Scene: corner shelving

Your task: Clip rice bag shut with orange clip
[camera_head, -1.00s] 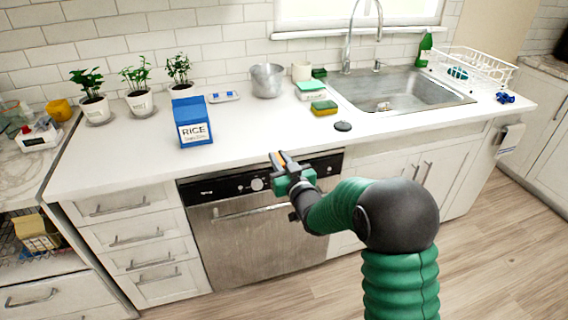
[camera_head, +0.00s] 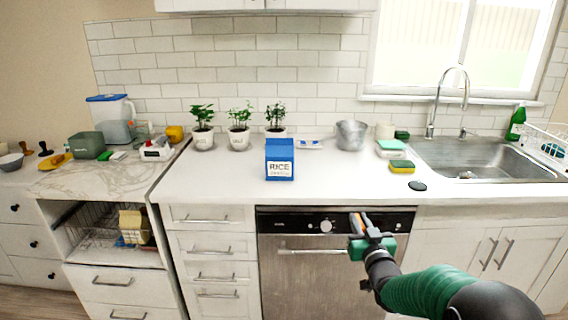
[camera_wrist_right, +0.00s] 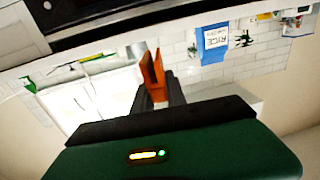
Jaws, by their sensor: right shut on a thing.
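The blue rice bag (camera_head: 279,160) stands upright on the white counter, with a white label reading RICE. It also shows in the right wrist view (camera_wrist_right: 213,42), at the upper right and upside down. My right gripper (camera_head: 362,226) is in front of the dishwasher, near the counter's front edge, to the right of the bag and apart from it. It is shut on the orange clip (camera_wrist_right: 152,75), which sticks out beyond the fingertips in the right wrist view. My left gripper is not in view.
The white counter (camera_head: 225,185) is clear in front of the bag. Potted plants (camera_head: 239,138) stand behind it. A metal pot (camera_head: 351,135), sponges (camera_head: 402,167) and the sink (camera_head: 470,160) are to the right. The dishwasher (camera_head: 310,270) is below.

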